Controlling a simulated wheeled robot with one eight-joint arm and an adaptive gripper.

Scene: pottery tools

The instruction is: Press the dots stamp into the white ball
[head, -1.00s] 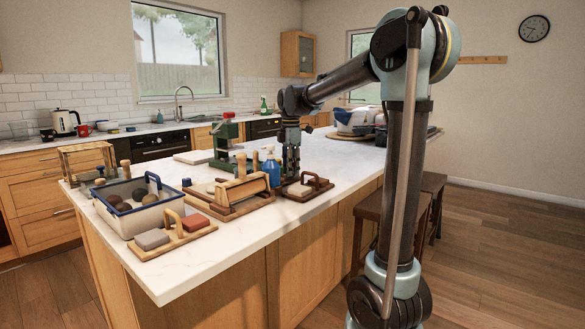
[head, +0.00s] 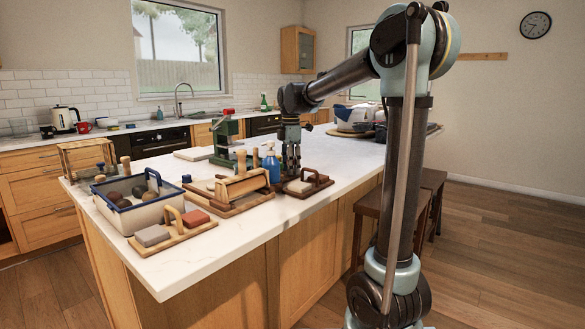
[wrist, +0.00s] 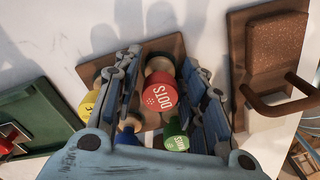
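The dots stamp (wrist: 160,91) has a red cap marked "DOTS" in the wrist view. It stands in a brown wooden rack (wrist: 150,52) among yellow, blue and green-capped stamps. My gripper (wrist: 165,85) points down with its fingers open, one on each side of the dots stamp. I cannot tell whether the fingers touch it. In the head view my gripper (head: 291,165) is low over the counter, and the stamps cannot be made out there. I cannot make out the white ball in either view.
A board with a brown block and a loop handle (wrist: 274,45) lies close to the right of my gripper. A blue bottle (head: 271,163), a wooden roller board (head: 232,205) and a blue-rimmed bin of dark balls (head: 112,217) stand to the left. A green tool (head: 224,137) stands behind.

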